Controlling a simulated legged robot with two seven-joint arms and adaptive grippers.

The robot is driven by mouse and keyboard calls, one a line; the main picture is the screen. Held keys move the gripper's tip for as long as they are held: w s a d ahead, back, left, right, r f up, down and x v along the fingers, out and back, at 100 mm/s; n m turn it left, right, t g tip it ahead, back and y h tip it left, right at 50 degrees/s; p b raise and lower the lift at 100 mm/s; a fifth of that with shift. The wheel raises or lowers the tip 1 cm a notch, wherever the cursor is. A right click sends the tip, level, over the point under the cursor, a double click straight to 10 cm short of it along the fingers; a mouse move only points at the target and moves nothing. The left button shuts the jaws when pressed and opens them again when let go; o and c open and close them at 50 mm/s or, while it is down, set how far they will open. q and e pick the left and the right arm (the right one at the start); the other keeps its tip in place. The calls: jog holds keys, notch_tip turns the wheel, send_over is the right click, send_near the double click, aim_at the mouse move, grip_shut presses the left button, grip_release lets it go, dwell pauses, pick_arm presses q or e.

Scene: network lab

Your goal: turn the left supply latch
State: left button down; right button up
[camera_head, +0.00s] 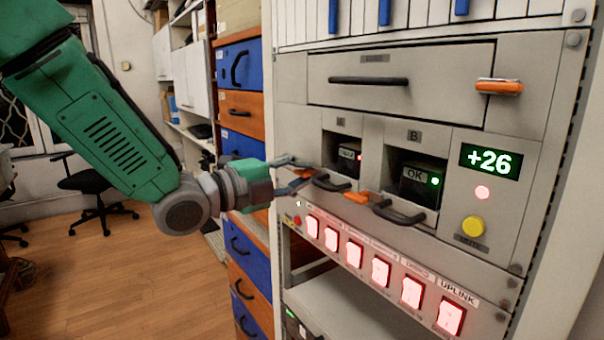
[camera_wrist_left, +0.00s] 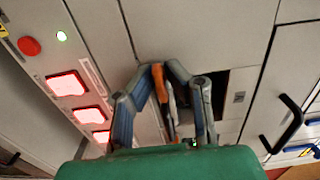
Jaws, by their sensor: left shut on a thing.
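The left supply latch is an orange lever at the lower left of bay A (camera_head: 344,155); its tip (camera_head: 304,173) shows in the head view, and the fingers partly cover it. In the left wrist view the orange latch (camera_wrist_left: 158,78) stands between the fingertips. My left gripper (camera_head: 296,173) comes in from the left and is shut on this latch; it also shows in the left wrist view (camera_wrist_left: 163,76). A second orange latch (camera_head: 357,197) sits at the lower left of bay B (camera_head: 415,178), apart from the gripper. My right gripper is out of view.
Black handles (camera_head: 331,182) and (camera_head: 399,213) stick out below the bays. Below is a row of lit switches (camera_head: 380,271). A display (camera_head: 490,161) reads +26, above a yellow button (camera_head: 473,226). Blue and orange drawers (camera_head: 240,145) stand left of the rack.

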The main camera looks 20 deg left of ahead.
pick_arm(q)
jog(key=shift+f, duration=0.15)
jog(key=n+p, duration=0.1)
jog(key=n, duration=0.3)
jog(key=n+p, duration=0.2)
jog(key=n, duration=0.2)
jog(key=shift+n, duration=0.3)
jog(key=n+p, duration=0.2)
jog(key=n, duration=0.2)
jog(key=shift+n, duration=0.3)
jog(key=n+p, duration=0.2)
jog(key=n, duration=0.2)
jog(key=shift+n, duration=0.3)
jog(key=c, duration=1.6)
grip_release()
